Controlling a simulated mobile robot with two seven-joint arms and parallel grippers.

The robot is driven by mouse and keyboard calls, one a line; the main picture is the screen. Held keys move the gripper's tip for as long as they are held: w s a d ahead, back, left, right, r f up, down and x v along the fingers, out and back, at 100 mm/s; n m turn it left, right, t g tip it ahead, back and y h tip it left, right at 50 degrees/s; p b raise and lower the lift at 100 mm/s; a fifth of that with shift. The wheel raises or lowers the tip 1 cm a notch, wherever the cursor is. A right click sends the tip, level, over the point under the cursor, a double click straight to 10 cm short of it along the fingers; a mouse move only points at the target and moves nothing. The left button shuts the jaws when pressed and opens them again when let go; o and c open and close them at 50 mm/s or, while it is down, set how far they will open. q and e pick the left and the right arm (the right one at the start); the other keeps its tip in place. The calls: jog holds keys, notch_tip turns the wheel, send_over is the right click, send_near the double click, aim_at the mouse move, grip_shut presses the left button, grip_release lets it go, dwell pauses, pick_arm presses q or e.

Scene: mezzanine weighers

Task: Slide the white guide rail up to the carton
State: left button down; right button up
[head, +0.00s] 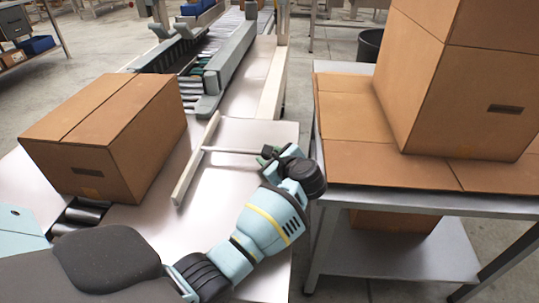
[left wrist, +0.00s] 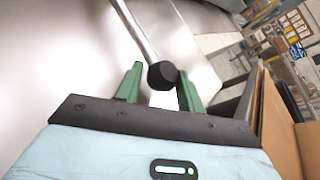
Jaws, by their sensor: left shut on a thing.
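The brown carton (head: 105,135) stands closed on the metal conveyor bench at the left of the head view. The white guide rail (head: 196,160) lies to its right, running lengthwise, with a strip of bare metal between the two. A thin rod (head: 230,151) reaches from the rail to the right; it also shows in the left wrist view (left wrist: 138,32), ending in a black knob (left wrist: 161,75). My left gripper (head: 266,155) is at the rod's right end, its green fingers shut on the knob in the left wrist view (left wrist: 160,82). My right gripper is not seen.
A grey table (head: 430,203) with large cartons (head: 455,75) stands close to the right of my left gripper. A roller conveyor (head: 190,85) with grey side guides continues beyond the bench. A dark bin (head: 370,44) stands behind the table.

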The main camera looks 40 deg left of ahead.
aim_at(233, 151)
pick_arm(q)
jog(key=shift+s+a+r, duration=0.1)
jog(key=shift+a+r, duration=0.25)
jog(key=shift+a, duration=0.2)
jog(key=s+a, duration=0.1)
jog(key=a, duration=0.1)
jog(key=s+a+p, duration=0.1)
jog(key=s+a, duration=0.1)
jog(key=a, duration=0.1)
jog(key=s+a, duration=0.2)
jog(key=a, duration=0.1)
jog(key=shift+r, duration=0.15)
jog(key=shift+w, duration=0.1)
jog(key=c, duration=1.1)
grip_release()
jog(key=shift+o, duration=0.5)
jog(key=shift+d+f, duration=0.15)
jog(key=shift+f, duration=0.15)
jog(key=shift+p+v, duration=0.45)
jog(key=shift+v, duration=3.45)
